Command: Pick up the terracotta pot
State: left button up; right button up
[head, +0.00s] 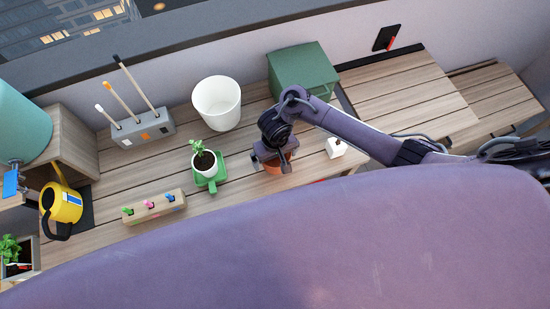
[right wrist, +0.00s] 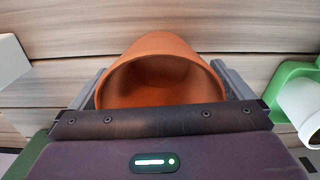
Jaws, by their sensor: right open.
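The terracotta pot (head: 275,168) stands on the slatted wooden bench, mostly hidden in the head view by my right gripper (head: 270,160). In the right wrist view the orange-brown pot (right wrist: 165,70) fills the middle, with its open mouth facing the camera. My right gripper (right wrist: 162,85) is open, with one finger on each side of the pot. I cannot tell whether either finger touches it. My left gripper is not in view.
A potted seedling on a green tray (head: 211,182) stands left of the pot, and a small white block (head: 335,148) right of it. A white bucket (head: 217,103) and a green box (head: 303,72) stand behind. A wooden peg holder (head: 154,207) and yellow watering can (head: 62,205) are farther left.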

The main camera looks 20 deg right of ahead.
jog(key=c, duration=0.9)
jog(key=shift+r, duration=0.1)
jog(key=shift+c, duration=0.2)
